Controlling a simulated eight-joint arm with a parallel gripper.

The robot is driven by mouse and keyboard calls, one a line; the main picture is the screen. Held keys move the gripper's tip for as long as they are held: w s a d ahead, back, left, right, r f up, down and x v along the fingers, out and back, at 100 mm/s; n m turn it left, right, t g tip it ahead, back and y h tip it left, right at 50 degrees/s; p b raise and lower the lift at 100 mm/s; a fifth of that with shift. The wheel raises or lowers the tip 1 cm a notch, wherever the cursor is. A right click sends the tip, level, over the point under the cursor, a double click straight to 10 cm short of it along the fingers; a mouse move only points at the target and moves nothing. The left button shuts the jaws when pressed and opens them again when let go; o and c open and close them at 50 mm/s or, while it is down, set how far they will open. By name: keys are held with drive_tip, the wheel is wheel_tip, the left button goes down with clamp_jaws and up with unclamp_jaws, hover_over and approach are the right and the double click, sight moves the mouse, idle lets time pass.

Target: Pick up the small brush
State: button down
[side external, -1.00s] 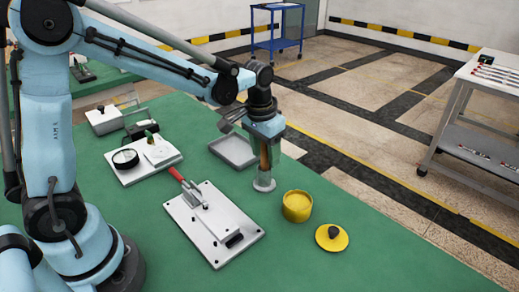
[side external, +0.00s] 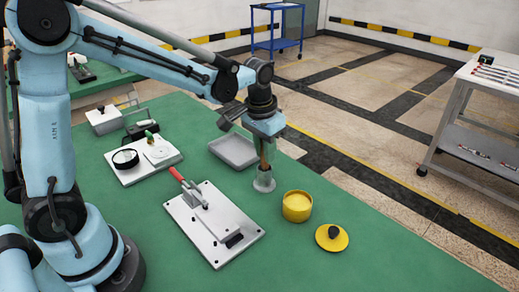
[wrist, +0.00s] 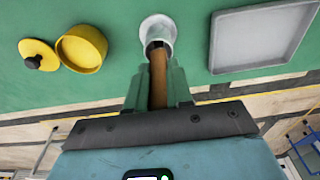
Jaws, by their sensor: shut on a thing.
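The small brush shows a brown wooden handle (wrist: 158,78) in the wrist view, and the handle also shows below my wrist in the side view (side external: 264,155). My gripper (wrist: 158,92) is shut on this handle, with a green finger on each side. The brush's lower end is at the mouth of a pale grey cup (wrist: 157,28), which stands on the green table in the side view (side external: 264,183). The bristles are hidden, and I cannot tell how deep they sit in the cup.
A yellow pot (side external: 297,207) and its yellow lid (side external: 332,238) with a dark knob are right of the cup. A shallow grey tray (side external: 233,151) lies behind it. A white plate with a red-handled clamp (side external: 214,225) is to the left. The table edge is close behind the cup.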

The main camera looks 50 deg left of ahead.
drive_tip(key=shift+r, duration=4.75)
drive_tip(key=d, duration=1.2)
wheel_tip(320, 180, down, 7)
drive_tip(key=shift+s+r, duration=0.2)
drive_tip(key=shift+s, duration=0.2)
drive_tip(key=shift+a+f, duration=0.1)
drive_tip(key=shift+f, duration=0.5)
wheel_tip(320, 180, up, 7)
